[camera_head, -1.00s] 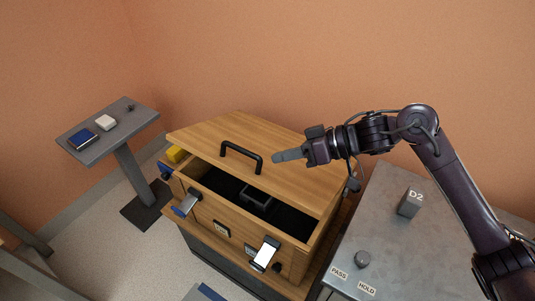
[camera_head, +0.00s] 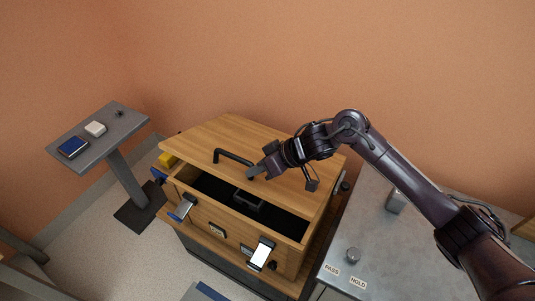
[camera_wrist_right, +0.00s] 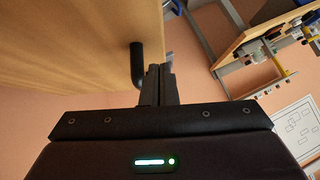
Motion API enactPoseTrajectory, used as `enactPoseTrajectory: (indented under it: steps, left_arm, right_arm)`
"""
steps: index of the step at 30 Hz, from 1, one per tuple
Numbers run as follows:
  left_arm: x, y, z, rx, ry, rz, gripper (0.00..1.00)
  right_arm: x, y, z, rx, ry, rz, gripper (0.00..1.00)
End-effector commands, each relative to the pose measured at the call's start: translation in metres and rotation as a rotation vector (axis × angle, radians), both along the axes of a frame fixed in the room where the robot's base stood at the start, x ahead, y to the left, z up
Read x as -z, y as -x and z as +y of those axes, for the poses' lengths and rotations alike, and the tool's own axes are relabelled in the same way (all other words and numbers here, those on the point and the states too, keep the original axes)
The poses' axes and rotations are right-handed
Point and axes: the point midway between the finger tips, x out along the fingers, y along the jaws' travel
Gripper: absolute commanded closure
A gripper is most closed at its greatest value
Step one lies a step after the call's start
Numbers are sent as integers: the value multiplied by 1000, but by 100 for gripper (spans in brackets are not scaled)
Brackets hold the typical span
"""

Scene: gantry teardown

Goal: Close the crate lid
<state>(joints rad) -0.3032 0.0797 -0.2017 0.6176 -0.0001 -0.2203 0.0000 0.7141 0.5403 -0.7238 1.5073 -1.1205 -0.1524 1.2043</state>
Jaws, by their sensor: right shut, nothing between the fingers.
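The wooden crate (camera_head: 205,222) stands in the middle of the head view with its lid (camera_head: 245,133) partly open. The lid's far side is raised and tilted, and a dark gap shows the inside along the front. A black handle (camera_head: 234,155) sits on the lid; it also shows in the right wrist view (camera_wrist_right: 136,66). My right gripper (camera_head: 252,174) is shut and empty. Its tip is at the handle's right end, close beside it; I cannot tell whether they touch. Two latches hang on the crate front, a left one (camera_head: 182,207) and a right one (camera_head: 262,254). My left gripper is not in view.
A grey metal bench (camera_head: 375,225) with a knob (camera_head: 353,255) and PASS and HOLD labels is at the right. A grey part (camera_head: 247,199) shows inside the crate.

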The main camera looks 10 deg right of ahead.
Motion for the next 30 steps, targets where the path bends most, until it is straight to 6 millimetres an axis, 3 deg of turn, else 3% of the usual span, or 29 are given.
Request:
enactPoseTrajectory:
  steps: [6, 20, 23, 30]
  left_arm:
    - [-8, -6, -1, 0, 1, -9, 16]
    - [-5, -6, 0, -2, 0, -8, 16]
    - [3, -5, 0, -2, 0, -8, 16]
    - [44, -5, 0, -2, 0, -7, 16]
  right_arm:
    - [18, 6, 4, 0, -1, -1, 100]
    - [26, 8, 6, 0, 5, -10, 100]
    - [46, 15, 10, -2, 29, -40, 100]
    - [117, 35, 24, -3, 131, -184, 100]
